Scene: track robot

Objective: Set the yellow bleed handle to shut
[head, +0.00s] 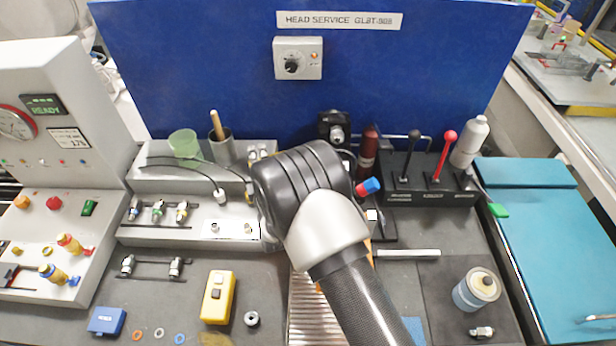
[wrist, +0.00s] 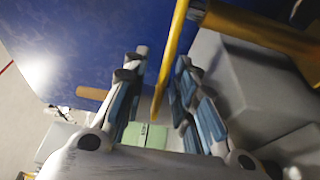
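In the wrist view a slim yellow handle (wrist: 172,58) runs down from the top edge between the two fingers of my gripper (wrist: 161,58). The fingers stand apart with a gap on each side of the handle, narrower on the right, and nothing is clamped. A thicker yellow-orange bar (wrist: 262,36) lies at upper right beside the handle; I cannot tell how they join. In the head view my arm hides my gripper and the handle.
A blue back panel (head: 200,60) carries a small knob box (head: 298,58). A black lever block (head: 425,185) with black and red levers stands right of my arm. A yellow box (head: 218,297) and a can (head: 477,290) stand in front. Grey blocks (wrist: 240,75) are close on the wrist view's right.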

